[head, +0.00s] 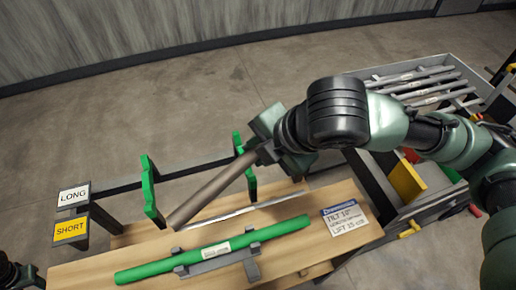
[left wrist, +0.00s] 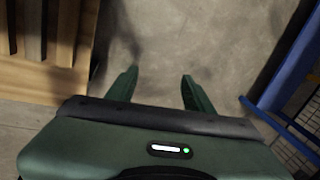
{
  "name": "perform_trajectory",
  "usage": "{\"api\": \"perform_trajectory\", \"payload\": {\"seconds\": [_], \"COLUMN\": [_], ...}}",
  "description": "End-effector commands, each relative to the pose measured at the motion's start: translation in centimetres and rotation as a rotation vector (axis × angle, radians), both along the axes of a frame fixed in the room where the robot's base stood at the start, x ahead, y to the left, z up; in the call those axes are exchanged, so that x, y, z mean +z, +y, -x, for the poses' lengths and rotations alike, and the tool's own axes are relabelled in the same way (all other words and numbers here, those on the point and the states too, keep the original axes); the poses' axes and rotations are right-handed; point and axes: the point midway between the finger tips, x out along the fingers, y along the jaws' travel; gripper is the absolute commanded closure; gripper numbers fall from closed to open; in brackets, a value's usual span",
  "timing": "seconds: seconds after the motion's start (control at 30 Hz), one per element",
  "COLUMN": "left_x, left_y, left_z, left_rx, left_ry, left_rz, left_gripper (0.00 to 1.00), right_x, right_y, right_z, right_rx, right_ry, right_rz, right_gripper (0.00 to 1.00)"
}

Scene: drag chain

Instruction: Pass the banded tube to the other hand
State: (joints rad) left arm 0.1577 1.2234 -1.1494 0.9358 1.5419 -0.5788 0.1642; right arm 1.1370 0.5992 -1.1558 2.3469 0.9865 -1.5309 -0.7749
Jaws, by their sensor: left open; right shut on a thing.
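A grey-brown tube (head: 212,190) slants down to the left in the head view, its upper end at my right gripper (head: 263,150). The right gripper is shut on that end; I see no clear band on the tube. The tube's lower end is near the wooden bench top, and I cannot tell whether it touches. A green tube (head: 160,267) with a white label lies on grey cradles (head: 216,262) at the front of the bench. My left gripper (left wrist: 158,92) is open and empty over bare floor in the left wrist view.
Green brackets (head: 151,190) stand on a dark rail behind the bench (head: 335,235). LONG (head: 73,195) and SHORT (head: 71,230) signs are at left. A TILT/LIFT card (head: 345,217) lies at right. A grey bin (head: 375,75) of rods stands back right. A blue frame (left wrist: 285,75) is at right in the left wrist view.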

Motion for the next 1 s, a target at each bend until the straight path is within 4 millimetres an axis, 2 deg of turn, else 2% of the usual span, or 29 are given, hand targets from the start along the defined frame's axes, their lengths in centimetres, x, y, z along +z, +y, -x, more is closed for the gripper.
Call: {"api": "perform_trajectory", "payload": {"seconds": [0.03, 0.1, 0.3, 0.57, 0.67, 0.73, 0.77, 0.8, 0.87, 1.0], "left_x": [-1.4, -2.8, -5.6, -6.9, -7.0, -7.4, -8.1, -9.4, -11.5, -15.5], "left_y": [-0.8, -1.6, -4.1, -7.5, -9.2, -11.1, -12.4, -14.2, -16.4, -21.1], "left_z": [2.6, 6.0, 16.0, 29.5, 34.5, 37.8, 38.7, 38.9, 37.4, 33.2], "left_rx": [0.028, 0.069, 0.179, 0.293, 0.316, 0.312, 0.297, 0.264, 0.207, 0.071], "left_ry": [0.05, 0.114, 0.295, 0.526, 0.608, 0.654, 0.664, 0.654, 0.612, 0.504], "left_rz": [0.004, 0.003, -0.021, -0.099, -0.135, -0.151, -0.143, -0.121, -0.076, 0.026], "left_gripper": [0.48, 0.48, 0.48, 0.48, 0.48, 0.48, 0.48, 0.48, 0.48, 0.48], "right_x": [0.1, 0.1, 0.1, 0.1, 0.1, 0.1, 0.1, 0.1, 0.1, 0.1], "right_y": [0.0, 0.0, 0.0, 0.0, 0.0, 0.0, 0.0, 0.0, 0.0, 0.0], "right_z": [0.0, 0.0, 0.0, -0.1, -0.1, 0.0, 0.0, 0.0, 0.0, 0.0], "right_rx": [0.0, 0.0, 0.0, 0.0, 0.0, 0.0, 0.0, 0.0, 0.0, 0.0], "right_ry": [-0.003, -0.003, -0.003, -0.003, -0.003, -0.003, -0.003, -0.003, -0.003, -0.003], "right_rz": [-0.001, -0.001, -0.001, -0.001, -0.001, -0.001, -0.001, -0.001, -0.001, -0.001], "right_gripper": [1.0, 1.0, 1.0, 1.0, 1.0, 1.0, 1.0, 1.0, 1.0, 1.0]}}
